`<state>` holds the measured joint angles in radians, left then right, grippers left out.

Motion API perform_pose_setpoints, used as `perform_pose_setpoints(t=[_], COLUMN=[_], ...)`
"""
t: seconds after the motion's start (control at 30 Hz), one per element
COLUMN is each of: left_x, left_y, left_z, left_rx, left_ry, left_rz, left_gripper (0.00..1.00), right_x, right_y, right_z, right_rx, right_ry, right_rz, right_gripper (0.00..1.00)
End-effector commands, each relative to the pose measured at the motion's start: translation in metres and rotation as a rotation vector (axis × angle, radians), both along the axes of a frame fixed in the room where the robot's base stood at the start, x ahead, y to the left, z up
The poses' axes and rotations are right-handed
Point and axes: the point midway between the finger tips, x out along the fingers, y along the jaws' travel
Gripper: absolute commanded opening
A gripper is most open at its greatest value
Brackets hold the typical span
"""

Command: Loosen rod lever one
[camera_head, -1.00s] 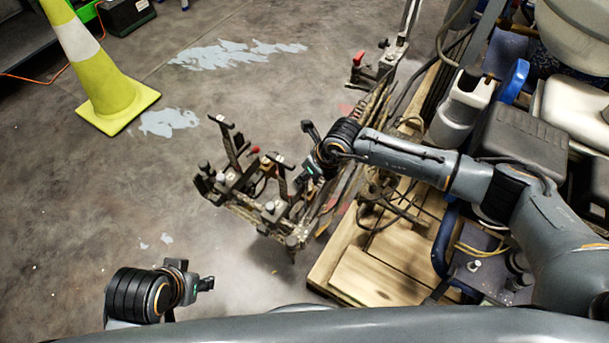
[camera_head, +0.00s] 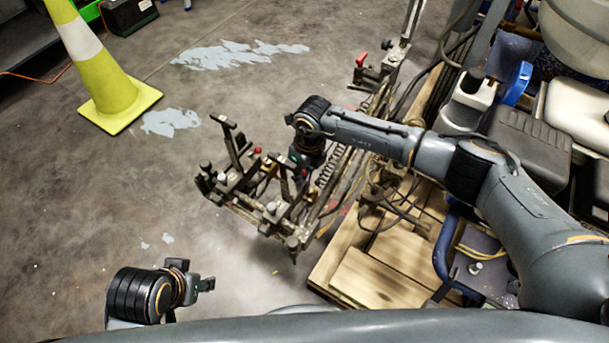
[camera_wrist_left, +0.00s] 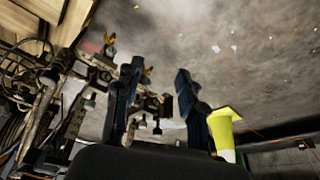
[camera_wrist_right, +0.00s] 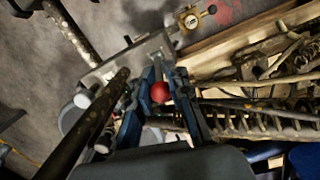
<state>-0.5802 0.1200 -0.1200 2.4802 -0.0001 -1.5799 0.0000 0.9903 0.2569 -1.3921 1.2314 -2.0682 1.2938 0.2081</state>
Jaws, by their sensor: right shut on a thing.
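The line striper's metal bracket frame (camera_head: 237,205) stands at the centre of the head view, with upright handles and clamps. My right gripper (camera_head: 297,166) reaches down at the frame's right side, and its fingertips are partly hidden in the head view. In the right wrist view, a round red lever knob (camera_wrist_right: 159,92) sits between the two blue-grey fingers of my right gripper (camera_wrist_right: 157,76), which is shut on it. My left gripper (camera_head: 204,284) is at the lower left of the head view, empty and away from the frame. Its fingers stand apart in the left wrist view (camera_wrist_left: 157,85).
A yellow-and-white cone (camera_head: 117,102) stands at the upper left. Another red knob (camera_head: 361,59) is on the far end of the striper. A wooden pallet (camera_head: 372,281), cables and the machine body crowd the right. The floor at left is mostly clear.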

Motion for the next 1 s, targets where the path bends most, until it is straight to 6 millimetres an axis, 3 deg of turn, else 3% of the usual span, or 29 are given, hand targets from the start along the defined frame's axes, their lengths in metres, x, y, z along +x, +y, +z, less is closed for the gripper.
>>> perform_pose_setpoints(t=[0.2, 0.23, 0.4, 0.6, 0.8, 1.0], left_x=[-0.001, 0.007, 0.065, 0.113, 0.141, 0.152], left_y=[0.0, -0.002, -0.02, -0.037, -0.049, -0.055], left_z=[-0.014, -0.014, 0.005, 0.037, 0.07, 0.092], left_rx=[0.001, -0.007, -0.064, -0.124, -0.174, -0.201], left_ry=[0.005, -0.032, -0.306, -0.585, -0.801, -0.923], left_rz=[0.0, -0.003, -0.025, -0.045, -0.06, -0.066], left_gripper=[0.4, 0.4, 0.4, 0.4, 0.4, 0.4], right_x=[0.005, 0.005, 0.007, 0.009, 0.009, 0.01], right_y=[0.005, 0.006, 0.008, 0.011, 0.012, 0.013], right_z=[-0.001, -0.001, -0.001, 0.0, 0.0, 0.001], right_rx=[-0.084, -0.095, -0.15, -0.201, -0.238, -0.255], right_ry=[0.058, 0.066, 0.105, 0.142, 0.17, 0.185], right_rz=[-0.001, -0.001, 0.0, 0.0, 0.0, 0.0], right_gripper=[0.0, 0.0, 0.0, 0.0, 0.0, 0.0])
